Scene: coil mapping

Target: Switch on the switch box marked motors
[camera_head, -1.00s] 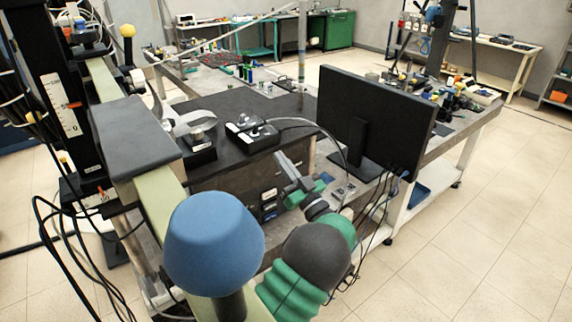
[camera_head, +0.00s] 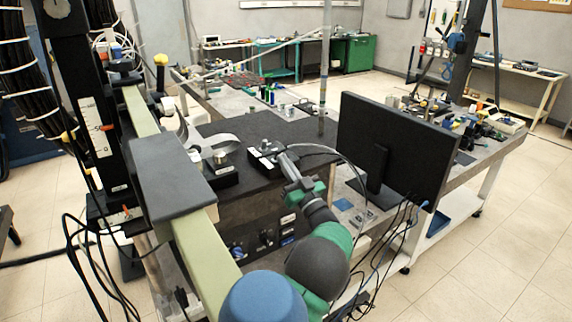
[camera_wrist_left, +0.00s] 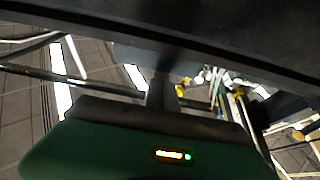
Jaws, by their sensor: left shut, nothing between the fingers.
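A small black switch box (camera_head: 262,161) with white labels sits on the dark top of the bench unit in the head view. Its lettering is too small to read, so I cannot tell which box is marked motors. My left gripper (camera_head: 284,157) is at the right side of this box and hides part of it; I cannot tell whether it touches. The gripper is shut with nothing in it. In the left wrist view, the green gripper body and a dark finger (camera_wrist_left: 162,92) show beneath a large dark surface. My right gripper is not in view.
A black monitor (camera_head: 395,150) stands close on the right, with cables below it. A black block with a silver cylinder (camera_head: 219,160) sits left of the box. A grey carriage on a pale rail (camera_head: 172,172) is at the left. A front panel with knobs (camera_head: 264,240) lies below.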

